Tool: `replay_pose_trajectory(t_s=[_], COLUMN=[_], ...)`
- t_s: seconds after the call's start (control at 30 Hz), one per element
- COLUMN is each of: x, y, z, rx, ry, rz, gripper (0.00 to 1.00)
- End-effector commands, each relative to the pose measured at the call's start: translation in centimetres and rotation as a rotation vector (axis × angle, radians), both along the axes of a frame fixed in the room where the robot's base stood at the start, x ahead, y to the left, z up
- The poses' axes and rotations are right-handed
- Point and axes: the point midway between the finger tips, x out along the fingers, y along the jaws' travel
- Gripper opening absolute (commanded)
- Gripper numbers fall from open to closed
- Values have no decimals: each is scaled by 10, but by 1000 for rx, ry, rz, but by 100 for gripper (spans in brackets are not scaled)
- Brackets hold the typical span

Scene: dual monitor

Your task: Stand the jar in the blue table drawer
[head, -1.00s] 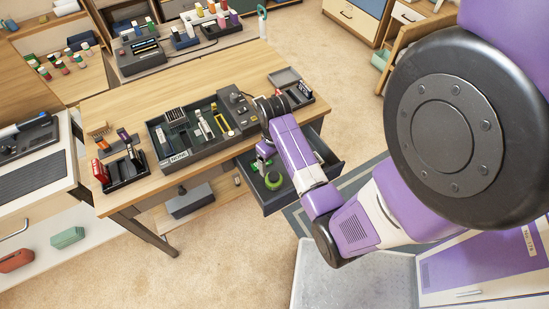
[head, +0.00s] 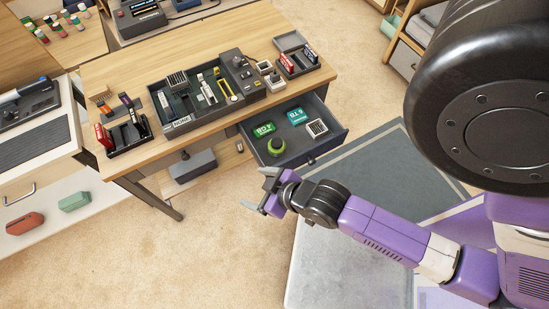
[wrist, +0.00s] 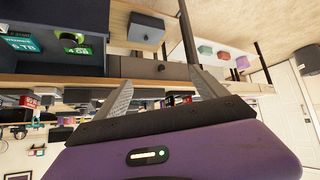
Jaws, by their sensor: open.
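The blue-grey table drawer (head: 316,152) is pulled out from the front of the wooden table.
The drawer also holds a green box (head: 263,130), a teal box (head: 296,116) and a small grilled block (head: 317,128). A dark organizer tray (head: 198,128) and smaller trays stand on the table (head: 225,47). A grey box (head: 193,166) sits below. Carpet in front is clear.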

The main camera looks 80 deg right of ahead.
Motion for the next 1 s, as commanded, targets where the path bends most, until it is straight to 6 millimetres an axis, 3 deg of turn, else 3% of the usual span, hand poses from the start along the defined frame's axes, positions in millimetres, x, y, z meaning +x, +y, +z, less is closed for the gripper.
replay_pose_trajectory(t_s=[0.1, 0.3, 0.4, 0.5, 0.83, 1.0], x=[-23, -50, -58, -62, -64, -64], y=[31, 62, 70, 74, 75, 75], z=[50, 138, 170, 190, 197, 181], rx=[-21, -24, -17, -10, -8, -8], ry=[-136, -354, -429, -474, -493, -492], rz=[95, 227, 271, 295, 303, 302], gripper=[82, 82, 82, 82, 82, 82])
